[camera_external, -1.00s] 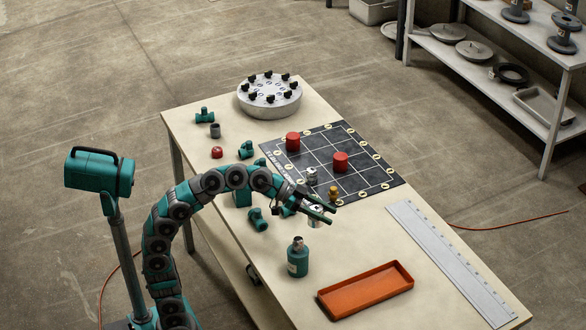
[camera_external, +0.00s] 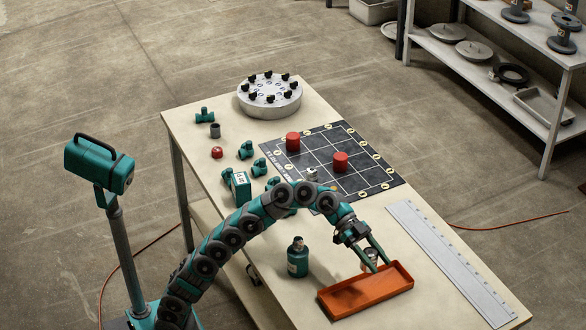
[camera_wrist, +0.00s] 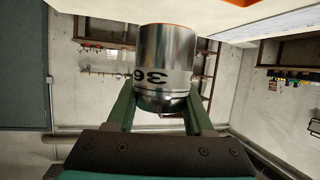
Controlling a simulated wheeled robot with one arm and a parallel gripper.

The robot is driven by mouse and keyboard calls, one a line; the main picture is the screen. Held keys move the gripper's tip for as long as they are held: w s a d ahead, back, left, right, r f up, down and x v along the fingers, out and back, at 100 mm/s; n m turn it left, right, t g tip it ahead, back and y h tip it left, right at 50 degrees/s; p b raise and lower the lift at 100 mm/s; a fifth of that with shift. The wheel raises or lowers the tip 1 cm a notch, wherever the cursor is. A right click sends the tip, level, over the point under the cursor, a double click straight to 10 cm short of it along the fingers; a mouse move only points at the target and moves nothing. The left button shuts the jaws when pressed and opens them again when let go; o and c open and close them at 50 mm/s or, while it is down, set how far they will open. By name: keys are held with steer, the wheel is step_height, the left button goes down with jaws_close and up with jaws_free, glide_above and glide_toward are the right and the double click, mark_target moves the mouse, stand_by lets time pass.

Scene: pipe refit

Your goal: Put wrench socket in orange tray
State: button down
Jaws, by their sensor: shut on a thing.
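The wrench socket (camera_wrist: 166,62) is a shiny metal cylinder marked 36 in the wrist view. My gripper (camera_wrist: 160,108) is shut on it, with a green finger on each side. In the external view my gripper (camera_external: 378,262) is at the back edge of the orange tray (camera_external: 350,302), and the socket (camera_external: 371,257) shows between the fingers. The socket appears above or just behind the tray's back rim; its exact height is hard to tell. The visible floor of the tray is empty.
A teal bottle (camera_external: 298,258) stands left of the tray. A long metal ruler (camera_external: 450,262) lies to the right. The dark grid mat (camera_external: 360,185) with red cylinders (camera_external: 340,162) lies behind. A teal box (camera_external: 239,187) and several teal fittings (camera_external: 246,150) are at left.

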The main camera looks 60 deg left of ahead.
steer(key=shift+d+f, duration=0.2)
steer(key=shift+d, duration=0.2)
steer(key=b, duration=0.2)
glide_above(373, 297)
steer(key=shift+f, duration=4.85)
steer(key=shift+f, duration=0.25)
steer(key=shift+c, duration=1.4)
jaws_free()
steer(key=shift+r, duration=0.2)
steer(key=shift+a+r+p, duration=0.1)
steer(key=shift+a+p, duration=0.05)
steer(key=shift+p, duration=0.15)
steer(key=v, duration=1.1)
steer(key=shift+a, duration=0.35)
steer(key=shift+r, duration=0.15)
